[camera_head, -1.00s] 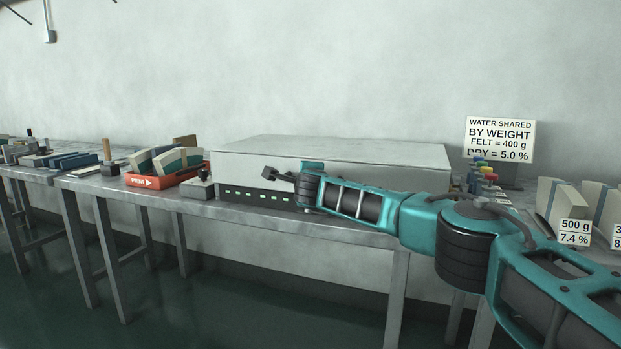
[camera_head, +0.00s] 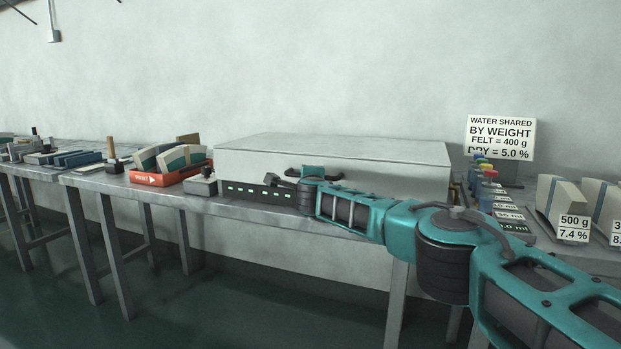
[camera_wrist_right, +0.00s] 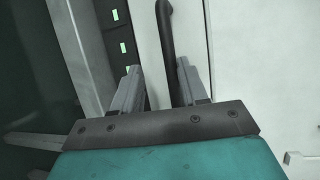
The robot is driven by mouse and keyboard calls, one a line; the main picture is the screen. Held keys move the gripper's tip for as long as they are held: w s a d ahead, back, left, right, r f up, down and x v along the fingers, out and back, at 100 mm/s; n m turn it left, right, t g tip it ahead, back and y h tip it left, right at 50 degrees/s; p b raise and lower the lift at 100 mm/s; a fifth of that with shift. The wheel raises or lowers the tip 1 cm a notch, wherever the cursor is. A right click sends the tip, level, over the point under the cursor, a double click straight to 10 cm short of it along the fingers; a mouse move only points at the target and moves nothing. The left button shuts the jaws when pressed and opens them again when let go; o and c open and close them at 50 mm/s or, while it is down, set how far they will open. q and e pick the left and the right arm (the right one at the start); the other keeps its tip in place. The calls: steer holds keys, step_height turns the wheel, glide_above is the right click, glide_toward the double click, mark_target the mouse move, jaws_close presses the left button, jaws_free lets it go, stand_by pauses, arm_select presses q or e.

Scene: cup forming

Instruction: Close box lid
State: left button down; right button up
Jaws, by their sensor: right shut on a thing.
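The box (camera_head: 400,177) is long and pale and stands on the grey table. My left gripper is in neither view.
A dark strip with green lights (camera_head: 258,192) lies along the box's front left. An orange tray (camera_head: 160,179) with blocks stands left. Coloured bottles (camera_head: 486,177), a sign (camera_head: 500,138) and weighted blocks (camera_head: 560,209) stand right. Open floor lies before the table.

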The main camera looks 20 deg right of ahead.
steer(key=shift+o, duration=1.4)
steer(key=shift+d+f, duration=0.1)
steer(key=shift+f, duration=0.65)
steer(key=shift+s, duration=0.1)
steer(key=r+v, duration=0.1)
steer(key=v, duration=1.2)
steer(key=shift+r, duration=0.15)
